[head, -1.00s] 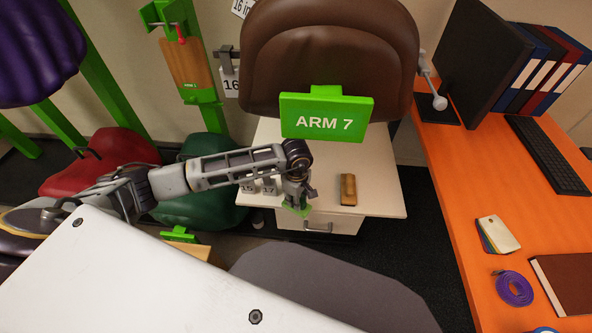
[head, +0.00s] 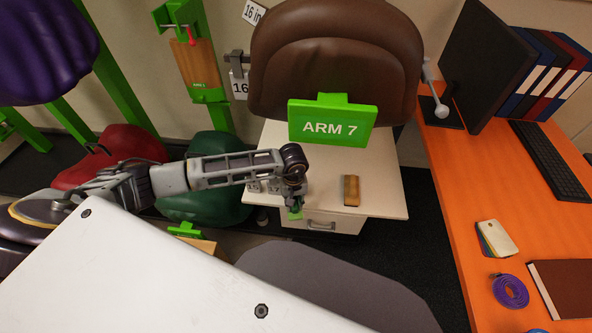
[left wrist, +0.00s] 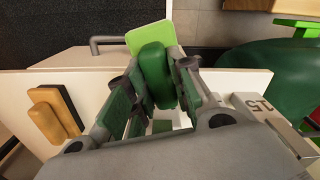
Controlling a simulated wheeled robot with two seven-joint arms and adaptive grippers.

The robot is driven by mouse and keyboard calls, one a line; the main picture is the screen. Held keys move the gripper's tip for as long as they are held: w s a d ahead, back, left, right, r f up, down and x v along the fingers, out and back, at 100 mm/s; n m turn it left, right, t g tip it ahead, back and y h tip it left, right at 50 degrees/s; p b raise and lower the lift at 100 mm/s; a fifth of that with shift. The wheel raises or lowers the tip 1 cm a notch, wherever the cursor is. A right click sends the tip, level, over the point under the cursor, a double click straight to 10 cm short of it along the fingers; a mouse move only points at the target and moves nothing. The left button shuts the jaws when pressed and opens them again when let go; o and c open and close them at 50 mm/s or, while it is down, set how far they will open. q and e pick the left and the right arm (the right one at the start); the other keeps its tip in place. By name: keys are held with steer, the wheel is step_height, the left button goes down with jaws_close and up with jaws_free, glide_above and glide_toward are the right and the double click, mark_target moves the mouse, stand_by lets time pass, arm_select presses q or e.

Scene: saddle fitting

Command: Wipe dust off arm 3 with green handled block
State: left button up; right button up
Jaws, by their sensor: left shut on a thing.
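My left gripper (head: 294,203) is over the front edge of the small white cabinet top (head: 385,195). It is shut on the green handled block (head: 295,214). In the left wrist view the dark green handle (left wrist: 155,75) is between the fingers, and a lighter green part (left wrist: 150,37) shows beyond it. I cannot tell whether the block touches the cabinet. A green sign (head: 332,124) reads ARM 7. No label reading arm 3 is in view, and no dust can be made out. My right gripper is not in view.
A wooden-handled block (head: 351,190) lies on the cabinet right of my gripper. Small numbered pieces (head: 265,186) stand left of it. A brown saddle (head: 335,55) is behind. An orange desk (head: 455,210) is at the right. Red (head: 125,145) and green (head: 205,205) saddles are left.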

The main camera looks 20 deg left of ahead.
arm_select(q)
steer(key=m, duration=0.2)
steer(key=a+m+p, duration=0.1)
steer(key=m, duration=0.1)
steer(key=s+a+f+m, duration=0.1)
steer(key=m, duration=0.1)
steer(key=shift+m+p, duration=0.3)
steer(key=shift+p, duration=0.1)
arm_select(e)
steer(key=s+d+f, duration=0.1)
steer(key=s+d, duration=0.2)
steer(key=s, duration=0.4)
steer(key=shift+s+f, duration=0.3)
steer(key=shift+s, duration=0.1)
arm_select(q)
steer(key=shift+s, duration=0.1)
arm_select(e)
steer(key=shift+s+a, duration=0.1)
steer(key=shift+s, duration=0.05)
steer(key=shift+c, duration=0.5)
